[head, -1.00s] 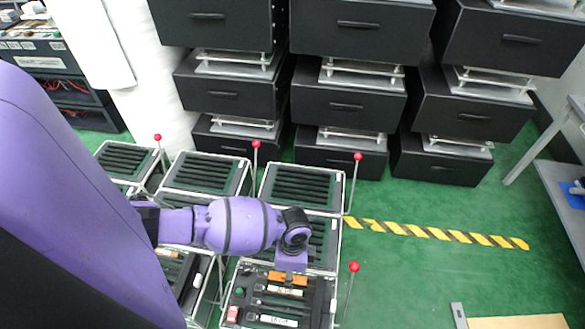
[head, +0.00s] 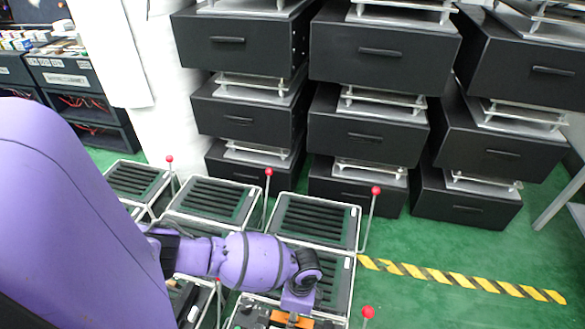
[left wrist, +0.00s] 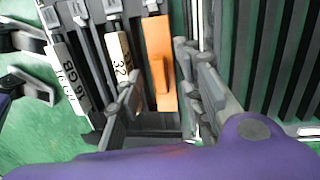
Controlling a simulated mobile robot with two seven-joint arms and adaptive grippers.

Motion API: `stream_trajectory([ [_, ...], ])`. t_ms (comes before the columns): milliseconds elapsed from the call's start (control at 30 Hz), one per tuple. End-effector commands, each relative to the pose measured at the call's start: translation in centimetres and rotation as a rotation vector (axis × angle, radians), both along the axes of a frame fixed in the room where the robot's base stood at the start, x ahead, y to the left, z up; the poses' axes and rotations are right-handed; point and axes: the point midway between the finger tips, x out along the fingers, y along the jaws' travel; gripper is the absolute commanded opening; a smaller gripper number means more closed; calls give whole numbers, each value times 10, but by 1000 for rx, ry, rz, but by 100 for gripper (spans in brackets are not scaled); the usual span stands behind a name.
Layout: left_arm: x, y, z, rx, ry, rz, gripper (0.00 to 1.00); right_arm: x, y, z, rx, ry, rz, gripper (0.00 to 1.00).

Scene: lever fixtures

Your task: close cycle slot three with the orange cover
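The orange cover (head: 290,319) is a narrow strip with a raised grip, at the bottom edge of the head view. In the left wrist view, the orange cover (left wrist: 159,50) lies in the tray beside a labelled module (left wrist: 119,58). My left gripper (left wrist: 165,88) is open, with one finger on each side of the cover's raised grip and gaps showing. In the head view, my left gripper (head: 298,302) is directly above the cover, its fingers hidden. My right gripper (left wrist: 38,62) shows partly at the left edge of the wrist view, its fingers apart and empty.
Slotted trays (head: 315,222) with metal rims stand close together under and behind my left arm. Thin rods with red balls (head: 376,190) rise beside them. Black drawer units (head: 365,140) stand behind. Green floor with a yellow-black stripe (head: 460,279) is open at right.

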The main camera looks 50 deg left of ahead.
Motion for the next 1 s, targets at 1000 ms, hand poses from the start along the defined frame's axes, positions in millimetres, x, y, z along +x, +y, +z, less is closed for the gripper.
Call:
stream_trajectory([
  [1000, 0, -1, 33, -2, -3, -2, 0, 6, 1, 19, 2, -19, 2, 40],
])
